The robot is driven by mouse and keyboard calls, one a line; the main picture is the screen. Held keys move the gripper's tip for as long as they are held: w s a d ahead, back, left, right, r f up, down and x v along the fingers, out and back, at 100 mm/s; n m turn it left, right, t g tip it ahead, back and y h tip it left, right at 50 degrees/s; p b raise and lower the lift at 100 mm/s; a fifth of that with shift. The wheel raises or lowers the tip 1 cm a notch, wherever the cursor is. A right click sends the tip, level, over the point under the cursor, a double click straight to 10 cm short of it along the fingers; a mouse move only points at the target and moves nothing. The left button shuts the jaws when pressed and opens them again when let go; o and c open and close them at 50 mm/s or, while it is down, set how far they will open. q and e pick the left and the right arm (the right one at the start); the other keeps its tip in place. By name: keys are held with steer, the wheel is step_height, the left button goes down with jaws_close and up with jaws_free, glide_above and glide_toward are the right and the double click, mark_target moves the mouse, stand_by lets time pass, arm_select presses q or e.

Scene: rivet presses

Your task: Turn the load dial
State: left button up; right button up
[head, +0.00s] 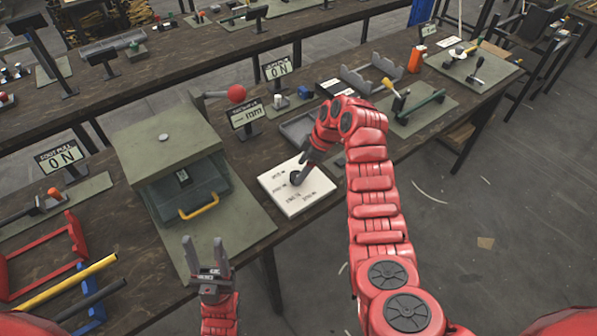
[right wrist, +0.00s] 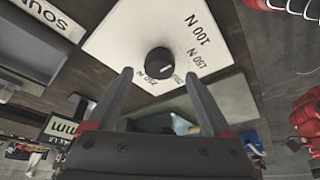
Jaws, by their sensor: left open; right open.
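The load dial (head: 295,178) is a round black knob on a white plate (head: 285,199) with printed newton values, near the table's front edge. In the right wrist view the dial (right wrist: 161,61) sits on the plate (right wrist: 118,32), where "100 N" and "150 N" are readable; some labels are partly covered. My right gripper (head: 303,171) is over the plate at the dial. In the right wrist view its fingertips (right wrist: 158,74) are spread on either side of the knob's near edge; I cannot tell whether they touch it.
A grey-green press (head: 165,150) with a yellow handle (head: 200,207) stands left of the plate. Behind are a red ball lever (head: 236,93), a "mm" display (head: 246,115) and a grey tray (head: 297,128). Floor in front of the table is clear.

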steer(key=shift+x, duration=1.45)
jaws_close()
